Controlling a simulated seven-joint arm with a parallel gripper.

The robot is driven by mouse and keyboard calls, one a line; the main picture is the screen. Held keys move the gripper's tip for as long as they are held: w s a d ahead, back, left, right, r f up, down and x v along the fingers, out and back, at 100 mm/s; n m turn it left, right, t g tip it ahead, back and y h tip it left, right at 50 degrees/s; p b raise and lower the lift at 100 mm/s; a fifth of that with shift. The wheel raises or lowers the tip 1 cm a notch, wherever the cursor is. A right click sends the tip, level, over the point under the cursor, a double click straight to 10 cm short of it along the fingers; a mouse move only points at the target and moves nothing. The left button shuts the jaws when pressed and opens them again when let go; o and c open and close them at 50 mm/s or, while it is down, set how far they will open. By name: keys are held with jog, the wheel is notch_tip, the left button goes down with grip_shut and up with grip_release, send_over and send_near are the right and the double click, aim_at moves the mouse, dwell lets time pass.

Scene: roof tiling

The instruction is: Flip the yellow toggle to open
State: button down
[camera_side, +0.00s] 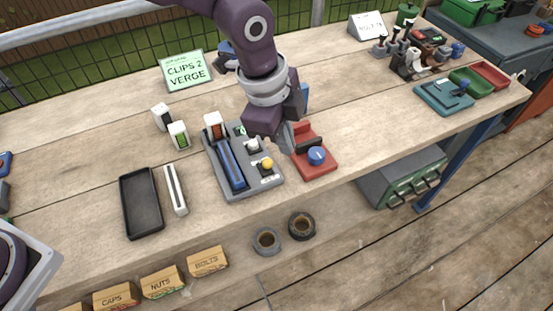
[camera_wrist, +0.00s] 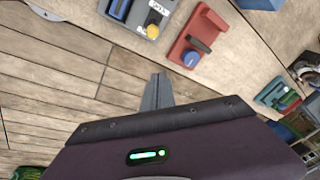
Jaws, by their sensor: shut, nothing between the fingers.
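The yellow toggle (camera_side: 267,163) is a round yellow knob on a grey panel (camera_side: 238,196), which also carries a blue slider bar and a white knob. In the wrist view the yellow toggle (camera_wrist: 154,18) shows near the top centre, on the grey panel's edge. My gripper (camera_side: 286,147) is above the table just right of the panel, between it and a red block. It is shut and empty and apart from the toggle. In the wrist view the closed fingers (camera_wrist: 157,90) point up, below the toggle. Which way the toggle is set I cannot tell.
A red base with a blue knob (camera_side: 316,155) stands right of the panel, close to my gripper. A black tray (camera_side: 141,203) and a white bar (camera_side: 175,190) lie to the left. A green sign (camera_side: 187,71) stands behind. The table front is mostly clear.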

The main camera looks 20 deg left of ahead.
aim_at(267, 166)
jog(key=x, duration=1)
jog(key=shift+s, duration=0.1)
jog(key=a, duration=0.2)
jog(key=shift+a+r, duration=0.2)
jog(key=shift+a, duration=0.15)
jog(key=shift+a+r, duration=0.15)
jog(key=shift+a, duration=0.5)
jog(key=shift+a, duration=0.1)
